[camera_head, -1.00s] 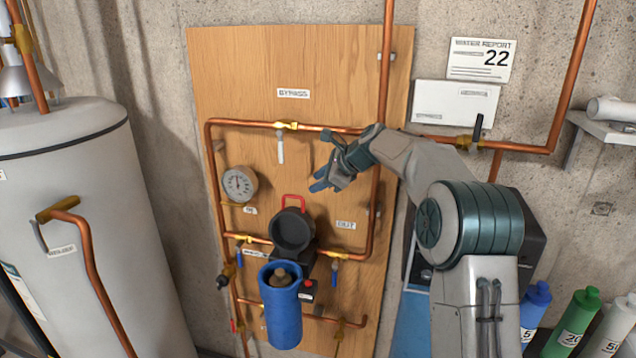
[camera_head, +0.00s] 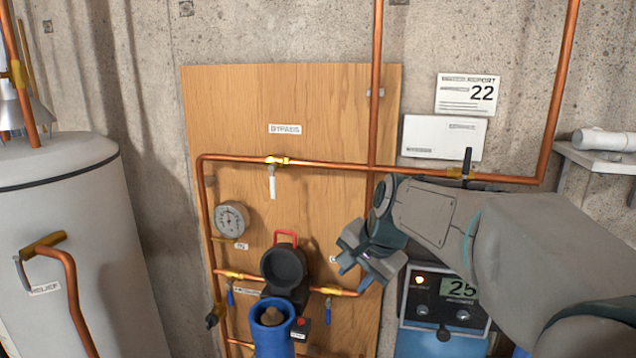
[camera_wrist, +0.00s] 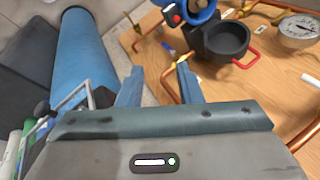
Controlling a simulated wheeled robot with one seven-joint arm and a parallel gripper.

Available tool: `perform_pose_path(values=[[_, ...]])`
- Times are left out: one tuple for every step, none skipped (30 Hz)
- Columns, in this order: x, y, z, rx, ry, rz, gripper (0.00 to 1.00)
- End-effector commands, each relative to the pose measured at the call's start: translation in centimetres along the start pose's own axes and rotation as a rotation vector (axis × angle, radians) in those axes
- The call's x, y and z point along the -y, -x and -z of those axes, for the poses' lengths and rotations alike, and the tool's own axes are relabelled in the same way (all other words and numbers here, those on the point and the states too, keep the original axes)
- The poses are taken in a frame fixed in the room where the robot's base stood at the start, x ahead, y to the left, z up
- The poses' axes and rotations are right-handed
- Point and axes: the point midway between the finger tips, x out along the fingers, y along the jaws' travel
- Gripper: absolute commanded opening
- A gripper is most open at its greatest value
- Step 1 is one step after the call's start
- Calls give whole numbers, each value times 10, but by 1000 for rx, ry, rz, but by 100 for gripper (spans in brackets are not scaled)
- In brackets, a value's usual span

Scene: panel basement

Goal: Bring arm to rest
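My gripper (camera_head: 355,262) is in front of the right part of the wooden panel (camera_head: 330,110), with my arm reaching in from the right. In the wrist view its two blue-grey fingers (camera_wrist: 158,88) stand apart with nothing between them. The fingers point toward the lower part of the panel and the floor. No object is held.
A blue filter housing (camera_head: 272,335) and a black round cup (camera_head: 284,268) are on the panel beside copper pipes (camera_head: 330,163). A gauge (camera_head: 232,218) is left of them. A grey tank (camera_head: 65,220) stands at left. A display unit (camera_head: 445,300) reading 25 is behind my arm.

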Motion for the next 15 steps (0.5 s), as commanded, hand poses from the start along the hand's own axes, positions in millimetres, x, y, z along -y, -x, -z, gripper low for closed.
perform_pose_path(values=[[-17,6,-10,-13,58,-21,32],[-27,9,-16,-19,93,-34,32],[-40,12,-23,-27,142,-52,32],[-50,14,-28,-31,177,-65,32],[-60,16,-34,-35,213,-79,32],[-73,19,-41,-40,260,-97,32],[-84,20,-46,-43,296,-110,32],[-94,22,-52,-45,331,-123,32],[-107,24,-59,-47,377,-141,32],[-117,24,-65,-48,412,-154,32],[-128,25,-70,-48,446,-167,32],[-140,26,-77,-48,490,-183,32],[-150,26,-82,-47,522,-195,32],[-158,26,-87,-46,553,-205,32],[-169,26,-93,-43,590,-219,32]])
